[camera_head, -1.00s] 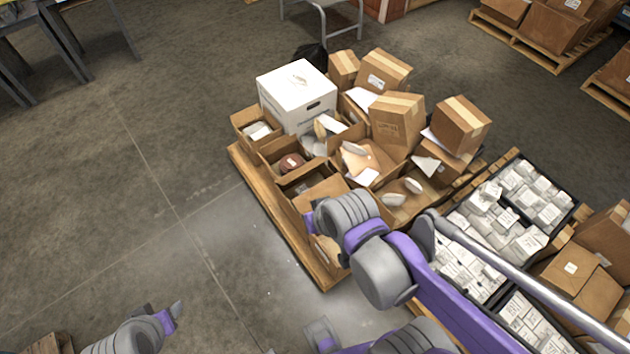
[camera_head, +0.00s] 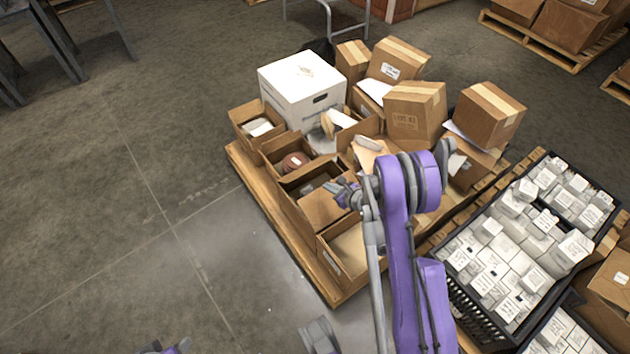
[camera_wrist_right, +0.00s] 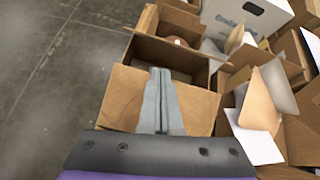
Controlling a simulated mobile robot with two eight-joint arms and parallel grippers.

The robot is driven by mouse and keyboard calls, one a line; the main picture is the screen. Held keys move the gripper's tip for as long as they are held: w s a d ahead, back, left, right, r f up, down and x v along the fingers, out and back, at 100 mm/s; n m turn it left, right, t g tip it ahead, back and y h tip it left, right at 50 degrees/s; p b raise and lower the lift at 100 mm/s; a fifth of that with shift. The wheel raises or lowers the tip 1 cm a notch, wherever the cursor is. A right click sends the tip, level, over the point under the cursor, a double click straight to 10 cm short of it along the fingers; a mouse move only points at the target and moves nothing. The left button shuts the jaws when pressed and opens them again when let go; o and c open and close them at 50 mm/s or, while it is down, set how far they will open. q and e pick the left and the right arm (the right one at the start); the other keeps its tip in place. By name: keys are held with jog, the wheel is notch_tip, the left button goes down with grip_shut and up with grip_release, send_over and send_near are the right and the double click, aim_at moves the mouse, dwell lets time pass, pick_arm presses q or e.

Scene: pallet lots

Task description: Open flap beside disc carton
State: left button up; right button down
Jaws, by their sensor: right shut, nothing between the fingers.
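The disc carton (camera_head: 272,151) is an open brown box with a round reddish-brown disc (camera_head: 294,162) inside; the disc also shows at the top of the right wrist view (camera_wrist_right: 178,41). Beside it, on the near side, is a carton with a tan flap (camera_head: 318,210) lying across part of its mouth. A dark gap shows between flap and disc carton. My right gripper (camera_head: 343,192) is shut and empty over this flap; its fingers (camera_wrist_right: 159,72) point toward the gap in the right wrist view. Contact is unclear. Only a bit of my left gripper (camera_head: 180,346) shows at the bottom edge.
A white box (camera_head: 300,95) and several brown cartons crowd the wooden pallet (camera_head: 262,192). A nearer open carton (camera_head: 345,250) sits at the pallet's front. Black crates of small white boxes (camera_head: 480,315) stand at right.

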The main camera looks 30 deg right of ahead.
aim_at(322, 188)
jog(key=f+m, duration=0.1)
jog(key=d+f, duration=0.1)
jog(key=f, duration=0.1)
jog(key=d+f+m+b, duration=0.1)
jog(key=f, duration=0.1)
jog(key=shift+s+d+m+t, duration=0.1)
jog(key=shift+d+m+t, duration=0.05)
jog(key=shift+m+t, duration=0.15)
jog(key=b+x, duration=0.1)
jog(key=x, duration=0.8)
jog(key=shift+d+f, duration=0.1)
pick_arm(q)
jog(key=shift+w+f, duration=0.15)
jog(key=shift+f, duration=0.75)
jog(key=shift+w+f, duration=0.1)
jog(key=shift+f, duration=0.8)
pick_arm(e)
jog(key=shift+w+r, duration=1.45)
jog(key=shift+w, duration=0.25)
pick_arm(q)
jog(key=shift+a, duration=0.1)
